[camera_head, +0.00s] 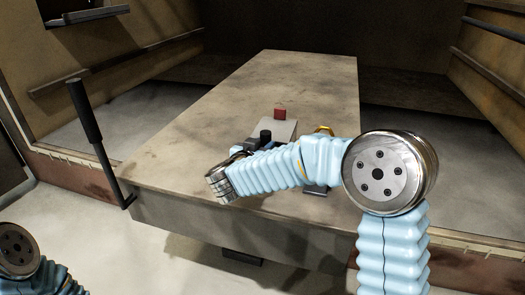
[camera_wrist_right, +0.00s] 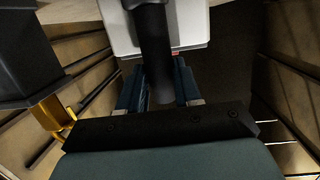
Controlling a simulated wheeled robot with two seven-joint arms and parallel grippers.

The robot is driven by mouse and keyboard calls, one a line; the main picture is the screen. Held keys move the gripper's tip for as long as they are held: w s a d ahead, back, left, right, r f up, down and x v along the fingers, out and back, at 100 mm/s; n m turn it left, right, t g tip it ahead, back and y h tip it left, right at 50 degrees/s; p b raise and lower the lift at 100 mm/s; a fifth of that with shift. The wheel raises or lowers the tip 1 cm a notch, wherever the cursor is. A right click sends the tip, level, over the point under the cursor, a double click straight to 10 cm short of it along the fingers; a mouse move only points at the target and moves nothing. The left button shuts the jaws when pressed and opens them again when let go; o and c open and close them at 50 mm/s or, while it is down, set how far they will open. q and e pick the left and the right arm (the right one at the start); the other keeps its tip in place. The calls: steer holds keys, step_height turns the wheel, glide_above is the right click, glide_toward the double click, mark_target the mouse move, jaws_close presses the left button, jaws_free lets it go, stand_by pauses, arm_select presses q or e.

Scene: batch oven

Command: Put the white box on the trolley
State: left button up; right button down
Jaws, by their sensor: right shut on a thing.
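The trolley (camera_head: 305,78) has a long, stained grey-beige top that runs back into the oven chamber. The white box (camera_head: 286,128) shows as a pale flat shape just beyond my right gripper (camera_head: 258,143), over the trolley top. In the right wrist view, the white box (camera_wrist_right: 118,28) lies past the fingertips, behind a dark upright post. My right gripper (camera_wrist_right: 160,82) is shut with this post between its fingers; it appears to be the box's handle. The gripper hides part of the box, and I cannot tell whether the box touches the top. My left gripper is out of view.
A small red block (camera_head: 280,113) shows at the box's far end. A black-gripped lever (camera_head: 86,112) stands at the trolley's left front corner. Oven walls with rails (camera_head: 125,62) flank the trolley. The back of the trolley top is clear.

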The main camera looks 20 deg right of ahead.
steer(key=shift+f, duration=0.25)
steer(key=c, duration=0.8)
jaws_free()
steer(key=shift+f, duration=0.1)
steer(key=p+v, duration=0.1)
steer(key=v, duration=1.1)
